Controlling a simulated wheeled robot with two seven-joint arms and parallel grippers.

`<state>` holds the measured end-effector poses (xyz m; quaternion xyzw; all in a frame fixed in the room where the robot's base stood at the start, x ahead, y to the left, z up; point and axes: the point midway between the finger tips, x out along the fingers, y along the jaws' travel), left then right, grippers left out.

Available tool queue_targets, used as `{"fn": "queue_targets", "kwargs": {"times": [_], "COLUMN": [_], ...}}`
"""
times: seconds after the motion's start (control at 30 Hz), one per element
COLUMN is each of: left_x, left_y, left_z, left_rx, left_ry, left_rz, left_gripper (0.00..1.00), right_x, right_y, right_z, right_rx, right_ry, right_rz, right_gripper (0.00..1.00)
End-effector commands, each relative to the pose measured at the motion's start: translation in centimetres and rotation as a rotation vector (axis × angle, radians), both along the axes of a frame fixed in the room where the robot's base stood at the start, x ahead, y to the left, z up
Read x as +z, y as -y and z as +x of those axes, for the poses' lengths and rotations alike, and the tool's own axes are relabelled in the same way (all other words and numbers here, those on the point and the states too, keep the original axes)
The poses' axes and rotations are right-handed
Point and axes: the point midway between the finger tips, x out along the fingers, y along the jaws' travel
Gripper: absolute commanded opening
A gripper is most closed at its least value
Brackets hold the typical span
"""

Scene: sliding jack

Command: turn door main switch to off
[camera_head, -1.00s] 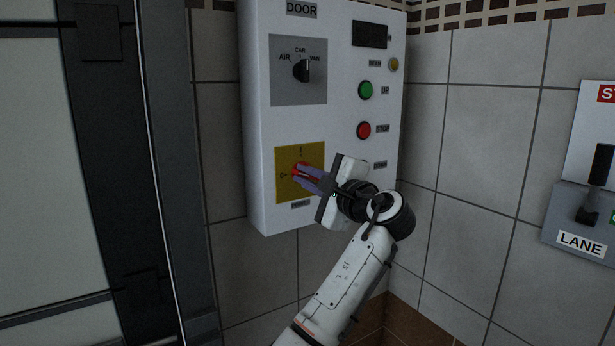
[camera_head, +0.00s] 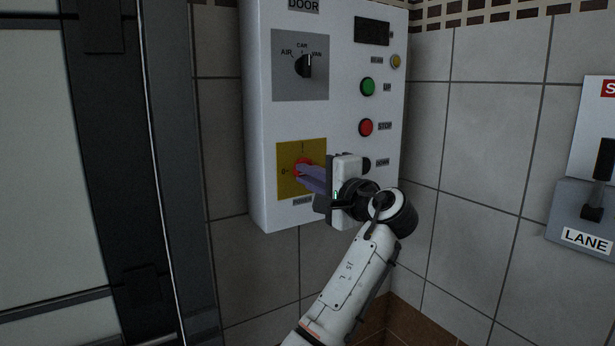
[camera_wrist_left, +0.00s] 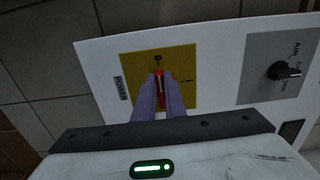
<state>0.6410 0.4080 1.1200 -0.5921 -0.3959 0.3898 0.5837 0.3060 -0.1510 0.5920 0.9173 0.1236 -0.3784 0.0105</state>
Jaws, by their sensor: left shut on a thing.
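The main switch is a red knob (camera_head: 303,164) on a yellow plate (camera_head: 287,187), low on the white DOOR panel (camera_head: 335,125). The plate has a 0 mark at its left and another mark at its top. In the left wrist view the red knob (camera_wrist_left: 158,84) lies in line with the 0 mark at the top of the yellow plate (camera_wrist_left: 135,70). My left gripper (camera_head: 304,172) is shut on the knob, with its purple fingers on either side. The fingers hide part of the knob. My right gripper is not in view.
Above is a black selector (camera_head: 303,66) on a grey plate. A green button (camera_head: 368,87) and a red STOP button (camera_head: 366,127) are at its right. A dark button (camera_head: 365,163) sits close behind my gripper. A LANE lever box (camera_head: 588,225) is at far right.

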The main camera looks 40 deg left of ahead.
Motion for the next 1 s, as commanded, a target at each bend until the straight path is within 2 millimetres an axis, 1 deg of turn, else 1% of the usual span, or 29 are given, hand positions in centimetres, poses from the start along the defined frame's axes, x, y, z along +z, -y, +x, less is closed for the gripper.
{"fn": "queue_targets", "kwargs": {"times": [0.17, 0.2, 0.3, 0.57, 0.67, 0.77, 1.0], "left_x": [-0.2, -0.2, -0.1, -0.1, -0.1, -0.2, -0.2], "left_y": [0.1, 0.1, 0.0, 0.0, 0.5, 1.6, 6.1], "left_z": [0.0, 0.0, 0.0, 0.0, -0.1, -0.6, -2.4], "left_rx": [0.001, 0.001, 0.000, 0.000, -0.001, -0.002, -0.004], "left_ry": [0.000, 0.000, 0.000, 0.000, 0.001, 0.000, 0.001], "left_rz": [-0.004, -0.004, -0.003, -0.002, -0.001, -0.002, -0.003], "left_gripper": [0.00, 0.13, 0.29, 0.29, 0.29, 0.29, 0.29], "right_x": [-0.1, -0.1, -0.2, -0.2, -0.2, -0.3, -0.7], "right_y": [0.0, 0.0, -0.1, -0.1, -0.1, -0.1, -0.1], "right_z": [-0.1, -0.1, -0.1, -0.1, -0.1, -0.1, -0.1], "right_rx": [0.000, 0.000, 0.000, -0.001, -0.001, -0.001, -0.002], "right_ry": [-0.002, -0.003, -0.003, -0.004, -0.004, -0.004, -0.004], "right_rz": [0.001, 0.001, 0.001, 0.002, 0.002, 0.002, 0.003], "right_gripper": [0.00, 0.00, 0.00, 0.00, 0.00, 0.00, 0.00]}}
